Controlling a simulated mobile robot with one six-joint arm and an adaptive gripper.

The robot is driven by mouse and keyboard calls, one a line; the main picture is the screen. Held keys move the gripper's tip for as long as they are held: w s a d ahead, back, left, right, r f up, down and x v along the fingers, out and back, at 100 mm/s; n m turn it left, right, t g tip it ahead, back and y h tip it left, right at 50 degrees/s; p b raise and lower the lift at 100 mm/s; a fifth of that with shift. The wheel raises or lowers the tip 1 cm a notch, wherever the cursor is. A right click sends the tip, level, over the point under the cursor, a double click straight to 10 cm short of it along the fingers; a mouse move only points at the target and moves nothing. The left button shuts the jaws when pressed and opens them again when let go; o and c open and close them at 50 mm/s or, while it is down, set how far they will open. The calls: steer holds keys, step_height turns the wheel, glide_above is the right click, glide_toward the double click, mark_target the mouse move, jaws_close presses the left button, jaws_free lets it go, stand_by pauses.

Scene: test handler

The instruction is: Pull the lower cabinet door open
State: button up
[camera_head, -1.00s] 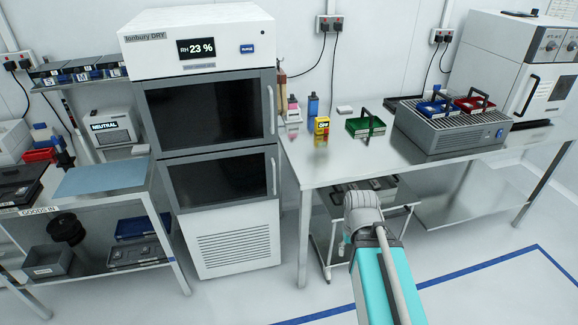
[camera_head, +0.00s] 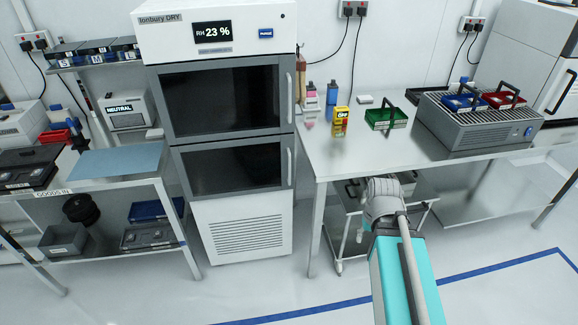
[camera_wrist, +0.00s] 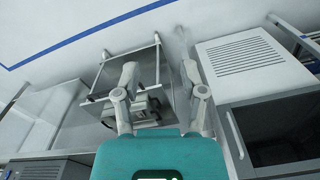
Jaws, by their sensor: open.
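The white dry cabinet (camera_head: 243,225) stands between two benches. Its lower door (camera_head: 232,166) has a dark window in a grey frame and looks shut. A pale vertical handle (camera_head: 290,166) runs along its right edge. In the wrist view, the lower door (camera_wrist: 287,135) is at the lower right, with its handle (camera_wrist: 236,135) along the near edge. My gripper (camera_wrist: 162,82) is open and empty, its two fingers apart. In the head view my wrist is right of the cabinet, in front of the right bench, and the fingers are not clear. The gripper is apart from the handle.
The upper door (camera_head: 222,98) also looks shut. The steel bench (camera_head: 440,165) on the right has a leg close to the cabinet. A small trolley (camera_head: 345,225) stands under it. A shelf unit (camera_head: 150,182) is on the left. The floor in front is clear, with blue tape.

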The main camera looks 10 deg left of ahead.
steer(key=w+a+f+n+t+y+b, duration=0.2)
steer(key=w+a+f+n+y+b, duration=0.1)
steer(key=w+a+f+b, duration=0.25)
steer(key=n+t+y+b, duration=0.2)
steer(key=t+y+b, duration=0.3)
steer(key=t+b, duration=1.35)
glide_toward(290, 166)
steer(key=s+d+r+g+b, duration=0.1)
steer(key=r+g+b, duration=0.1)
steer(key=s+d+r+g+b, duration=0.1)
steer(key=s+g+b, duration=0.1)
steer(key=g, duration=0.1)
steer(key=shift+d+r, duration=0.35)
steer(key=shift+d, duration=0.05)
steer(key=x, duration=1.3)
steer(key=shift+w+a+r, duration=0.2)
steer(key=shift+w, duration=0.05)
jaws_close()
